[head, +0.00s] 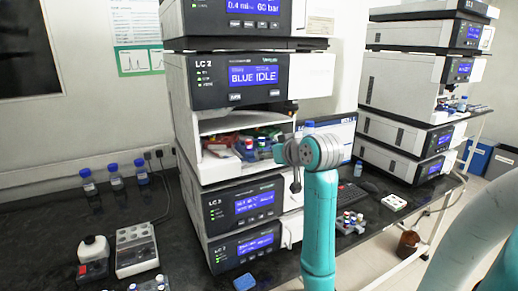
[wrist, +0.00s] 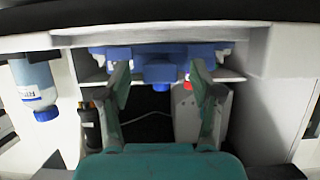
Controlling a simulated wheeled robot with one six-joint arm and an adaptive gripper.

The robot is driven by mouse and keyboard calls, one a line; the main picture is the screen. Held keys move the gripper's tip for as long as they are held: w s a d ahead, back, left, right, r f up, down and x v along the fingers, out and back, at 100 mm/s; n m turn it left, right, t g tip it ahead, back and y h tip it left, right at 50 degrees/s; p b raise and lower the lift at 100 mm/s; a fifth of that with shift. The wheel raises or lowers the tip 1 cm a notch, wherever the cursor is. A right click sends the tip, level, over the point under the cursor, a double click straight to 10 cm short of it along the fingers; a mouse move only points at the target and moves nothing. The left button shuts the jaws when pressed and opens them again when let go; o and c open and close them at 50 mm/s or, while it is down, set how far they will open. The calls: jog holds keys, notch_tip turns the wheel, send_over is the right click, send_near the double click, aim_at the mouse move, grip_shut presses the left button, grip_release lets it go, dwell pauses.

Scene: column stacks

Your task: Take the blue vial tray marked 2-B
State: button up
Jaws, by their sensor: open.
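In the head view, small vial trays sit in the open compartment of the LC 2 stack, with red and green parts at the left and a blue tray (head: 251,155) with vials nearer my arm. My gripper (wrist: 158,72) is open at the compartment mouth. In the wrist view, blue tray-like parts (wrist: 160,73) lie ahead between and beyond its two fingers, with a small red spot at the right. I see nothing held. No 2-B mark is readable, and my arm hides part of the opening in the head view.
The compartment's white shelf (head: 215,171) and walls surround the opening closely. Another vial tray (head: 350,222) sits right of my arm.

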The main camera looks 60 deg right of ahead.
grip_shut()
jog(key=shift+r, duration=0.1)
